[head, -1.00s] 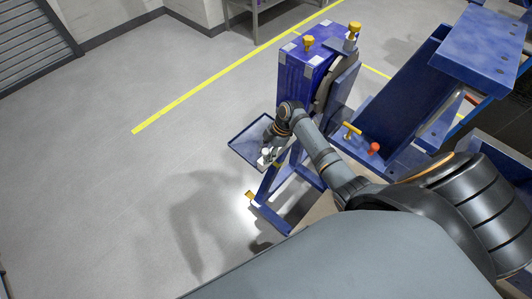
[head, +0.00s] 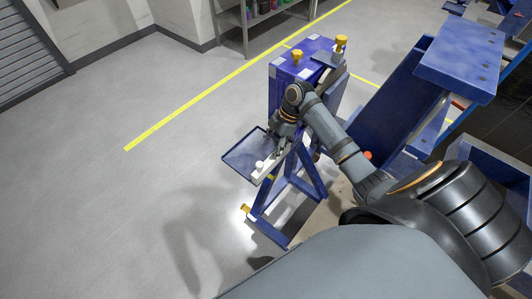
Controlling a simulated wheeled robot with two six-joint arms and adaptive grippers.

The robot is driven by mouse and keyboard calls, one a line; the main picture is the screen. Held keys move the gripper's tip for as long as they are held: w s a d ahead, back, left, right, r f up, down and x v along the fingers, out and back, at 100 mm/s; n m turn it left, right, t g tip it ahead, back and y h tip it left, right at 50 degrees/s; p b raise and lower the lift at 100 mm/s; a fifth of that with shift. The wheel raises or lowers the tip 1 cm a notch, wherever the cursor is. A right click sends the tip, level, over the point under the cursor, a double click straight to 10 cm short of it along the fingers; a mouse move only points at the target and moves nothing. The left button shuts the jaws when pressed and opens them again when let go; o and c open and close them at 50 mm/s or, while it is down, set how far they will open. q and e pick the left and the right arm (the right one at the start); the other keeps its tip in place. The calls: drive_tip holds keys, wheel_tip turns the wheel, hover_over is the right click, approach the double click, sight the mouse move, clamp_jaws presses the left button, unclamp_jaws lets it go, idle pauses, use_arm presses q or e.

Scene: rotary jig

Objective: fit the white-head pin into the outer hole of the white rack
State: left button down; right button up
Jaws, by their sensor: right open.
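My right gripper (head: 275,143) points down over the pale rack (head: 265,171) beside the blue tray, its jaws open. A small white round head (head: 259,164), which looks like the white-head pin, shows at the rack's near left end, just below and left of the gripper. The gripper appears apart from it. The pin's shaft is hidden, and I cannot tell whether it sits in a hole. The rack's far part is partly covered by the gripper. My left gripper is not in view.
The blue tray (head: 238,156) sticks out left of the blue stand (head: 270,232). The blue jig box (head: 312,50) with yellow knobs (head: 297,57) stands behind my wrist. A sloped blue frame (head: 400,100) is at the right. The floor at left is clear.

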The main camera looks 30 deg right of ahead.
drive_tip(key=shift+r, duration=0.25)
idle(0.5)
